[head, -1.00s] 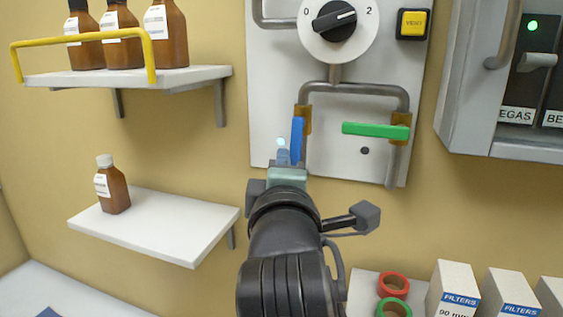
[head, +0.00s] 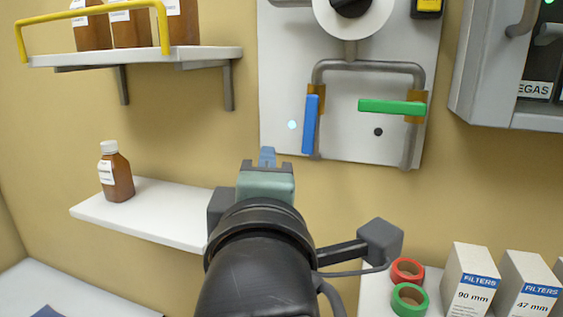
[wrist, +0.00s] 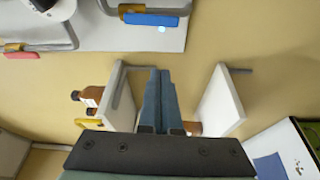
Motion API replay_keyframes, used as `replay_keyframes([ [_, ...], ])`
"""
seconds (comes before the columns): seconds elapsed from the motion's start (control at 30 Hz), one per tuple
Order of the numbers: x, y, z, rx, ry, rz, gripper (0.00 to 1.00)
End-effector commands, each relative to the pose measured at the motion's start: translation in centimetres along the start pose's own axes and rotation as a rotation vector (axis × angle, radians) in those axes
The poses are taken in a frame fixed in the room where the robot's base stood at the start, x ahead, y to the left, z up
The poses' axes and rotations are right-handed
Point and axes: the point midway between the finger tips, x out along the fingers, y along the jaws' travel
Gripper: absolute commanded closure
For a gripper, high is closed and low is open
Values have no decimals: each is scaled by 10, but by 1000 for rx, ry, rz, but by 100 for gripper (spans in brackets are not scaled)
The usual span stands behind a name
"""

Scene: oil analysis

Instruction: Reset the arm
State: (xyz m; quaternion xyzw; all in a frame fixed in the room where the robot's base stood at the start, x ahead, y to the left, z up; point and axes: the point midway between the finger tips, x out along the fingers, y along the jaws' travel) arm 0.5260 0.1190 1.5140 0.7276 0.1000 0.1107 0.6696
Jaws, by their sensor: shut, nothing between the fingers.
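My gripper (head: 267,157) is in the lower middle of the head view, in front of the wall and a little below the valve panel (head: 286,75). Its blue fingers (wrist: 160,95) show in the wrist view, pressed together with nothing between them. The fingers are apart from the blue valve handle (head: 311,124), which stands nearly upright. The green valve handle (head: 392,107) lies level to its right. The blue handle also shows at the top of the wrist view (wrist: 152,19).
A lower shelf (head: 150,220) at left carries one brown bottle (head: 117,176). An upper shelf (head: 150,55) with a yellow rail (head: 20,45) holds brown bottles. At lower right are a red tape roll (head: 407,271), a green tape roll (head: 409,299) and filter boxes (head: 470,285).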

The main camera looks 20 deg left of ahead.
Motion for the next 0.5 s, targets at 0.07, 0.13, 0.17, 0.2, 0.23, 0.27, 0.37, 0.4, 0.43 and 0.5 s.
replay_keyframes([
  [0.07,-4,0,0,0,-1,1,100],
  [0.13,-5,0,0,0,-1,1,100],
  [0.17,-5,0,0,0,-1,1,100],
  [0.2,-5,0,0,0,-1,0,100],
  [0.23,-5,1,0,0,-1,0,100],
  [0.27,-5,1,0,0,-1,0,100],
  [0.37,-5,1,0,0,-1,0,100],
  [0.4,-5,0,0,0,-1,0,100],
  [0.43,-5,1,0,5,-1,3,100],
  [0.5,-6,5,2,42,-1,24,100],
])
